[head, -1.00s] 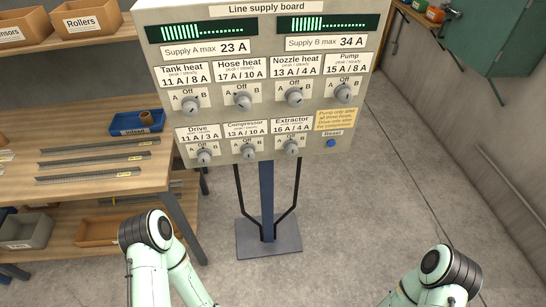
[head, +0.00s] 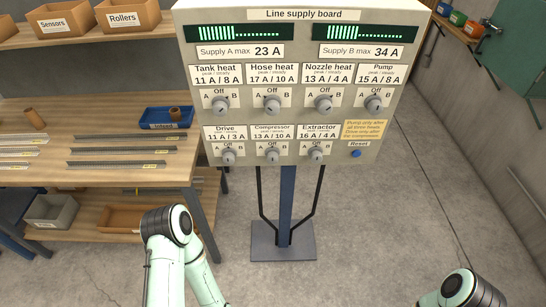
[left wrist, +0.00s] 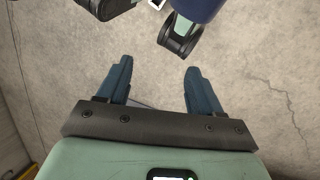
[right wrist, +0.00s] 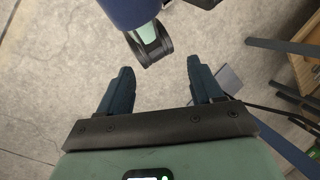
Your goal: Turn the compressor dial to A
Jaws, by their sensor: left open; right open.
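The line supply board (head: 185,130) stands upright in the head view on a post. The compressor dial (head: 273,154) is the grey middle knob in its lower row, under the compressor label (head: 272,132). "Off" is marked above it, with A left and B right; its pointer is too small to read surely. My left gripper (left wrist: 157,68) is open and empty over the floor in the left wrist view. My right gripper (right wrist: 160,67) is open and empty in the right wrist view. Neither gripper shows in the head view; neither touches the dial.
The drive dial (head: 228,156) and extractor dial (head: 316,153) flank the compressor dial closely. A blue reset button (head: 356,154) is further right. A wooden workbench (head: 100,178) stands left of the board. The floor before the board is clear.

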